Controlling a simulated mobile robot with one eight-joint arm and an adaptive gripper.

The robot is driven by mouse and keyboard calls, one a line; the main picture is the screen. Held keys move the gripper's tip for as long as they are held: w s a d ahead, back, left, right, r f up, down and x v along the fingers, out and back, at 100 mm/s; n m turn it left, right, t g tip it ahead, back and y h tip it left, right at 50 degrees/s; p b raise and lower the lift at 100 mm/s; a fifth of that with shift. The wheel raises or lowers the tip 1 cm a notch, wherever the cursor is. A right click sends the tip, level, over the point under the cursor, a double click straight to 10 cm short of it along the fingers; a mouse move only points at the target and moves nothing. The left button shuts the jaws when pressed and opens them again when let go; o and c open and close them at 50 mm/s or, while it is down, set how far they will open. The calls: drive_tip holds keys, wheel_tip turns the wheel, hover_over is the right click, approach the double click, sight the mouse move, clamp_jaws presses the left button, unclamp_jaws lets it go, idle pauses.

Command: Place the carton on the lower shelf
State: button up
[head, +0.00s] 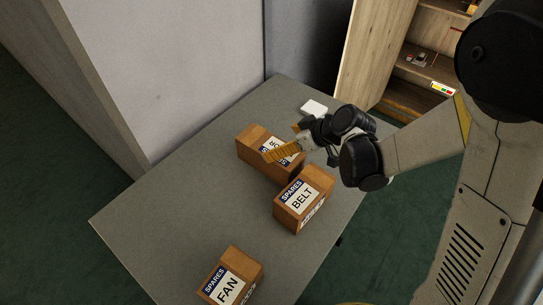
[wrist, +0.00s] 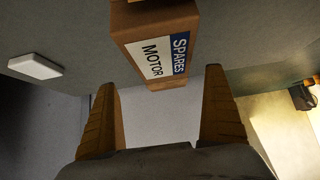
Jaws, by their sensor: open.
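Three brown cartons with white and blue SPARES labels are on the grey table. The MOTOR carton (head: 252,142) is at the back, its label partly hidden by my gripper; it also shows in the wrist view (wrist: 128,20). The BELT carton (head: 318,184) is in front of it to the right, and the FAN carton (head: 238,264) is at the near end. My gripper (head: 283,142) is open and empty close to the MOTOR carton. In the wrist view the carton is beyond the fingertips (wrist: 160,80), not clearly between them. A wooden shelf unit (head: 365,50) stands at the back right, its lower shelf (head: 403,103) partly hidden.
A small white box (head: 313,107) lies at the table's back edge; it also shows in the wrist view (wrist: 35,66). Small items stand on a shelf above the lower one. A pale wall panel (head: 170,70) borders the table's left side. The table's left part is clear.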

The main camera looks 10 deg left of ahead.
sight(270, 145)
drive_tip(key=x, duration=0.2)
drive_tip(key=b+x, duration=0.1)
drive_tip(key=x, duration=0.1)
drive_tip(key=b+x, duration=0.1)
drive_tip(key=x, duration=0.1)
drive_tip(key=shift+s+a, duration=0.15)
drive_tip(key=shift+s, duration=0.15)
drive_tip(key=shift+r, duration=0.1)
drive_tip(key=shift+c, duration=0.7)
drive_tip(key=c, duration=1.3)
